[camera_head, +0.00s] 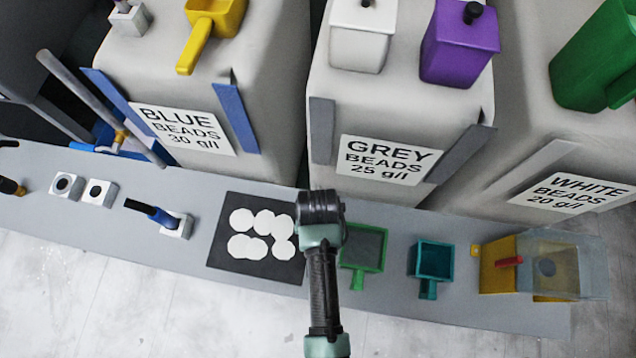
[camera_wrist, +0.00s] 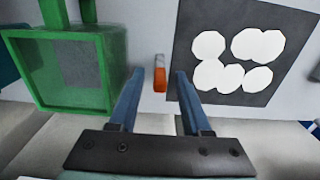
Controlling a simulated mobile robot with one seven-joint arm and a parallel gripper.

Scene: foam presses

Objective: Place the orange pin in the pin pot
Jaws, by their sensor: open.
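The orange pin (camera_wrist: 160,78) is a short orange piece with a pale end. In the wrist view it lies on the grey bench between the green box and the black mat. My gripper (camera_wrist: 159,84) is open, with one blue finger on each side of the pin and a gap to both. In the head view my arm hides the pin. I cannot tell which container is the pin pot; small white blocks with round holes (camera_head: 67,186) stand at the bench's left.
The black mat (camera_head: 225,258) with several white discs and the green-rimmed box (camera_head: 364,250) flank the pin. A teal scoop (camera_head: 435,260) and a yellow box with a clear cover (camera_head: 500,268) stand further right. Large grey bead bins line the back.

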